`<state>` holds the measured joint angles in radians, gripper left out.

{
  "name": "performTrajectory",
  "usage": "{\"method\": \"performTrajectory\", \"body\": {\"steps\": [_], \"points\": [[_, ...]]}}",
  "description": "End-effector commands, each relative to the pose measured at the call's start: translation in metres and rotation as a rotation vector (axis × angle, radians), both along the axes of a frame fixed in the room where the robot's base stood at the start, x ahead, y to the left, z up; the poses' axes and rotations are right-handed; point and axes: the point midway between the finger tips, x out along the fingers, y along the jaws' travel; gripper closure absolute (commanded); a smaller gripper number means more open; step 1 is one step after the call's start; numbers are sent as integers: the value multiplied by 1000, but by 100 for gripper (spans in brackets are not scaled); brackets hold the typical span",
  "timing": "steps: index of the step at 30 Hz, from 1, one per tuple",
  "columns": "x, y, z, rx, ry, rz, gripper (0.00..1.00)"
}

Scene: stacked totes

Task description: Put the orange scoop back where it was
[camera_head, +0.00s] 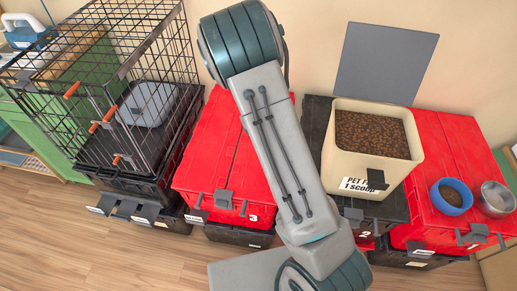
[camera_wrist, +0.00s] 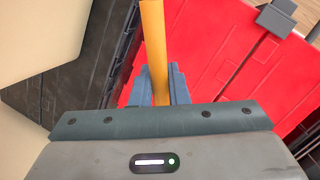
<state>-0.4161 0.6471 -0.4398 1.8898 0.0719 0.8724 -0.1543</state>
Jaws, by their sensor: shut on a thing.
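In the wrist view the orange scoop (camera_wrist: 154,38) shows as a long flat orange handle running up from between the fingers of my gripper (camera_wrist: 161,88). My gripper is shut on this handle. The scoop's far end is out of the picture. In the head view my arm covers the middle, and neither my gripper nor the scoop can be seen. A cream food bin (camera_head: 352,162), full of brown kibble (camera_head: 372,134) and labelled for pet food and one scoop, stands open on a black tote (camera_head: 385,208). A cream surface (camera_wrist: 40,40) fills the wrist view's upper left.
Red-lidded totes stand left (camera_head: 215,150) and right (camera_head: 445,140) of the bin. A blue bowl (camera_head: 452,197) with kibble and a metal bowl (camera_head: 495,199) sit on the right one. A wire cage (camera_head: 125,60) stands at left. The wooden floor in front is clear.

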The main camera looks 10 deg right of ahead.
Motion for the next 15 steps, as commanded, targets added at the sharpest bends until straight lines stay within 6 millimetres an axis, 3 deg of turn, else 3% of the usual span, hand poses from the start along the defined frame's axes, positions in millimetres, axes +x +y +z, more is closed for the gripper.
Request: {"method": "performTrajectory", "body": {"steps": [1,3,15], "points": [[3,-3,-16,7,-26,21,100],[6,-7,-21,12,-57,55,100],[22,-28,-32,54,-211,236,100]]}}
